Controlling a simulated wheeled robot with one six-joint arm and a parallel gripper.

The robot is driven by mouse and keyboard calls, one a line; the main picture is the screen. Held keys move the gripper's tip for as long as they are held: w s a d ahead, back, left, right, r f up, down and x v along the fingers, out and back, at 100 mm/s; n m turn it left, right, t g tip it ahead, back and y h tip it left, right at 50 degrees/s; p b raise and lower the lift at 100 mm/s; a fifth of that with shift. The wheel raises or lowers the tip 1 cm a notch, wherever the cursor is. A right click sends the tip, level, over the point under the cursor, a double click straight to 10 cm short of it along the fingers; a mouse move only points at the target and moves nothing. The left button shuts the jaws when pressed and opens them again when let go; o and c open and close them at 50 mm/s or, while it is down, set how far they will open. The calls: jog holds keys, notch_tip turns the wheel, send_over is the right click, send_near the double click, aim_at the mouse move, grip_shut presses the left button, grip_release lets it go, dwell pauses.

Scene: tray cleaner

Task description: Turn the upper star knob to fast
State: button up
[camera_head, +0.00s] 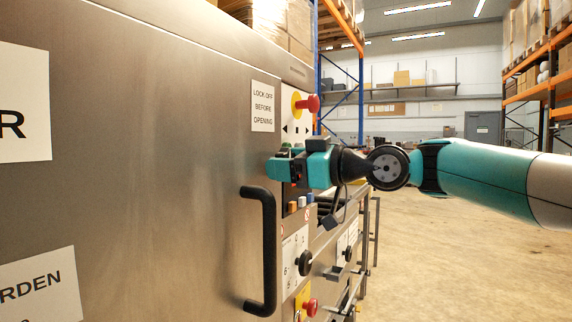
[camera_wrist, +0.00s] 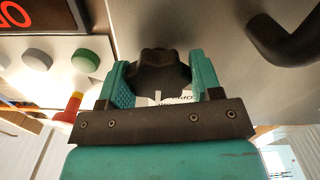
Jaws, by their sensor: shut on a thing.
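The black star knob (camera_wrist: 160,72) shows between my gripper's teal fingers in the wrist view. My gripper (camera_wrist: 162,76) is shut on it, one finger on each side. A white label (camera_wrist: 172,97) with partly hidden print shows just below the knob; its pointer position cannot be read. In the head view my gripper (camera_head: 278,168) is against the steel machine's front, and its body hides the held knob. A lower black knob (camera_head: 305,263) sits on a white dial plate (camera_head: 290,256) below, apart from my gripper.
A black door handle (camera_head: 269,250) stands out left of and below my gripper; it also shows in the wrist view (camera_wrist: 283,40). A red stop button (camera_head: 309,103) is above, another (camera_head: 310,307) below. A green button (camera_wrist: 85,61) is close by. The floor at right is open.

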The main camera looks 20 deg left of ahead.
jog(key=o, duration=0.9)
jog(key=d+b, duration=0.1)
jog(key=d, duration=0.4)
jog(key=s+d, duration=0.1)
jog(key=d, duration=0.5)
jog(key=d+b, duration=0.1)
jog(key=d, duration=0.5)
jog(key=shift+s+d+b, duration=0.2)
jog(key=shift+b, duration=0.15)
